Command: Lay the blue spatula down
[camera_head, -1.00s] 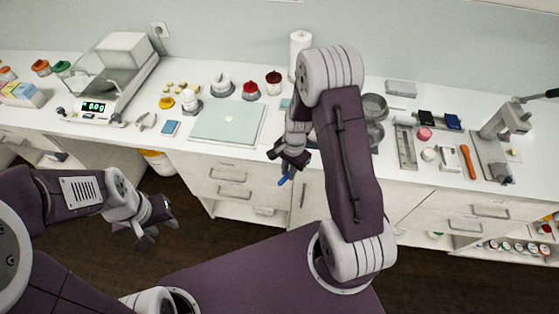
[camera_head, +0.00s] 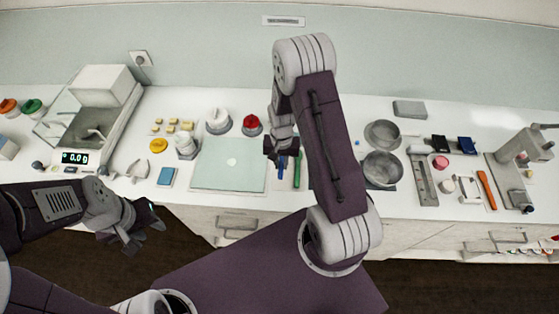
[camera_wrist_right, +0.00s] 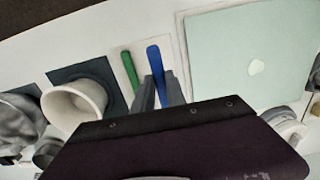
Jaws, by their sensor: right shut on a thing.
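The blue spatula (camera_head: 281,168) is between the fingers of my right gripper (camera_head: 280,152), over the counter just right of the pale green mat. In the right wrist view the blue handle (camera_wrist_right: 155,63) sticks out beyond the two grey fingertips (camera_wrist_right: 159,92). A green spatula (camera_head: 297,171) lies beside it; it also shows in the right wrist view (camera_wrist_right: 129,70), on a pale sheet (camera_wrist_right: 117,55). Whether the blue spatula touches that sheet I cannot tell. My left gripper (camera_head: 143,225) is empty, fingers apart, in front of the counter at left.
The pale green mat (camera_head: 215,178) is left of the blue spatula. In the right wrist view a white cup (camera_wrist_right: 78,104) stands beyond the green spatula. Metal bowls (camera_head: 382,168) are on the right, a balance (camera_head: 90,115) and small jars on the left.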

